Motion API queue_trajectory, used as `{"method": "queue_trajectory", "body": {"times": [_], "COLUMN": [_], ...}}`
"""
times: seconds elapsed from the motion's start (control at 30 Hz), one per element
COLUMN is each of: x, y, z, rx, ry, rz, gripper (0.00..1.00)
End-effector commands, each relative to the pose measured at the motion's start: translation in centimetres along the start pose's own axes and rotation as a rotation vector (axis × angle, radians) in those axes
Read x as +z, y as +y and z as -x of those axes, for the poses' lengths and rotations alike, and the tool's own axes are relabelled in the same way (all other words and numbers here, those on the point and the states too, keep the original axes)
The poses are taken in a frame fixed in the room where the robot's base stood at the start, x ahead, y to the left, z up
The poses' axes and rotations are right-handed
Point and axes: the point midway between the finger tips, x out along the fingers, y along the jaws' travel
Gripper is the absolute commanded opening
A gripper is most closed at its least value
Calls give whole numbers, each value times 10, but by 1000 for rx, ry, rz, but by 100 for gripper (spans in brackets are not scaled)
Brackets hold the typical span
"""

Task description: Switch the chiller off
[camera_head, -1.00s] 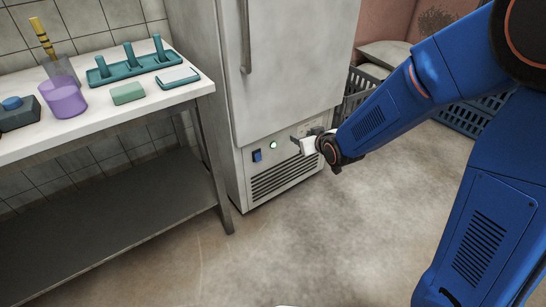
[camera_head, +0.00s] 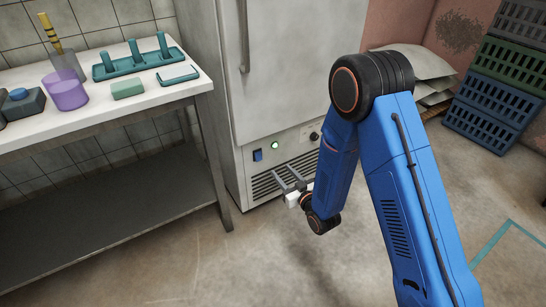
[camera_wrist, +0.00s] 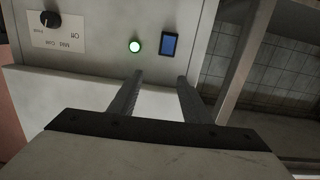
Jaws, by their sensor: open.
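The chiller (camera_head: 290,65) is a tall pale cabinet with a control panel low on its front, above a dark vent grille. The panel has a blue rocker switch (camera_head: 257,155), a lit green lamp (camera_head: 275,145) and a black knob (camera_head: 314,136). The wrist view shows the panel upside down, with the blue switch (camera_wrist: 170,44), the green lamp (camera_wrist: 134,46) and the knob (camera_wrist: 50,19) beside a label. My gripper (camera_head: 286,181) is open and empty in front of the grille, below the lamp. Its fingers (camera_wrist: 158,77) point toward the panel, apart from the switch.
A white-topped steel table (camera_head: 130,110) stands left of the chiller, holding a purple cup (camera_head: 66,92), a teal peg rack (camera_head: 136,62) and a green block (camera_head: 128,89). Stacked crates (camera_head: 500,90) and sacks (camera_head: 415,62) are at the right. Floor in front is clear.

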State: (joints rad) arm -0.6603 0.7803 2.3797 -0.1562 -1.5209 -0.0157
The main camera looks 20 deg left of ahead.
Motion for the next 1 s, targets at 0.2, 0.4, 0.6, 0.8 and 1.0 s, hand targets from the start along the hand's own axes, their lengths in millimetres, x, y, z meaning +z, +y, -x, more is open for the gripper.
{"method": "queue_trajectory", "body": {"times": [0.2, 0.4, 0.6, 0.8, 1.0], "x": [24, 26, 24, 21, 19], "y": [-28, -33, -34, -35, -37], "z": [2, -2, -27, -63, -98], "rx": [-41, -48, -48, -47, -48], "ry": [56, 71, 71, 71, 71], "rz": [-9, -11, -11, -11, -11], "gripper": [44, 44, 44, 44, 44]}}
